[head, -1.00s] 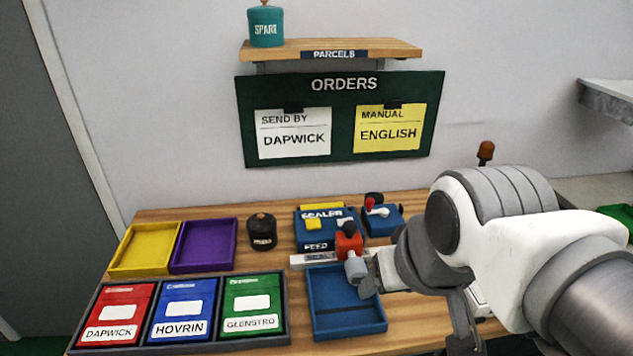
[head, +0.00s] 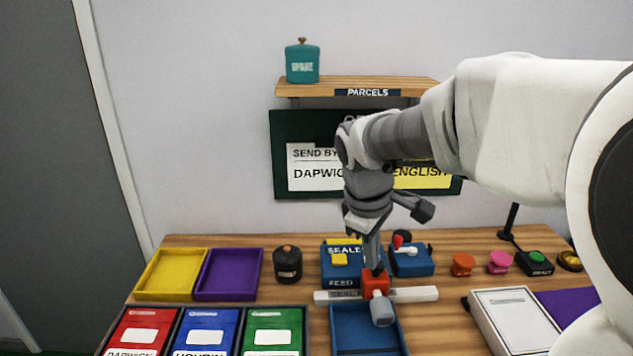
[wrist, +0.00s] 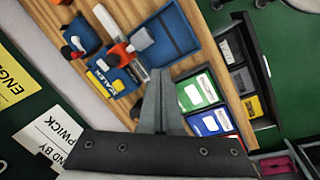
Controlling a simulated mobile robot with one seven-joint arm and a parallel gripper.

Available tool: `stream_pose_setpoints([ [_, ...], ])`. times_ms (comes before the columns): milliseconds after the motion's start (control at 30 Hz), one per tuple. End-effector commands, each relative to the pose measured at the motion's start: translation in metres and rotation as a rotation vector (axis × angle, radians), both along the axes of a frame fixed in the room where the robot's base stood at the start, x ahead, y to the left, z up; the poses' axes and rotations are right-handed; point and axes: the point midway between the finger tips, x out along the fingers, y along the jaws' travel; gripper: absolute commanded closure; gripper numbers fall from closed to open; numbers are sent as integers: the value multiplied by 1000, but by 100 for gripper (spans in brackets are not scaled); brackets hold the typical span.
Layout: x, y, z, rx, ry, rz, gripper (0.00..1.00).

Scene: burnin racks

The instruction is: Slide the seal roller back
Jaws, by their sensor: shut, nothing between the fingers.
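The seal roller is a red block (head: 375,283) with a grey cylinder (head: 382,308) in front. It sits about midway along a white rail marked SEAL (head: 415,294), over the back edge of a blue tray (head: 352,325). The blue sealer (head: 335,268) with its FEED label stands behind. My gripper (head: 372,264) points down and is shut and empty, its tips at or just above the red block; contact cannot be told. In the wrist view, the shut fingers (wrist: 162,75) appear beside the red block (wrist: 121,50) and grey cylinder (wrist: 141,39).
A blue unit with a red-tipped lever (head: 410,262) stands right of the sealer. A black jar (head: 287,264), yellow tray (head: 172,275) and purple tray (head: 228,275) are left. Red, blue and green packs fill a front rack. A white box (head: 512,318) and buttons are right.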

Motion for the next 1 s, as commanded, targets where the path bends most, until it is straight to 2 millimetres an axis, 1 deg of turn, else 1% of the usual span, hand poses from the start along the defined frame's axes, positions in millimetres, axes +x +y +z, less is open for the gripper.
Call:
stream_pose_setpoints([
  [33, 14, 5, -11, -22, 34, 56, 100],
  [100, 31, 10, -25, -53, 73, 136, 100],
  [167, 45, 15, -37, -78, 108, 203, 100],
  [300, 75, 27, -71, -131, 188, 361, 100],
  [400, 92, 35, -96, -162, 244, 463, 100],
  [500, 105, 42, -117, -186, 287, 547, 100],
  [600, 113, 46, -132, -202, 318, 606, 100],
  [767, 118, 48, -145, -211, 339, 645, 100],
  [867, 118, 45, -152, -213, 342, 648, 100],
  [967, 117, 41, -167, -213, 343, 646, 100],
  [1000, 117, 38, -175, -212, 345, 646, 100],
])
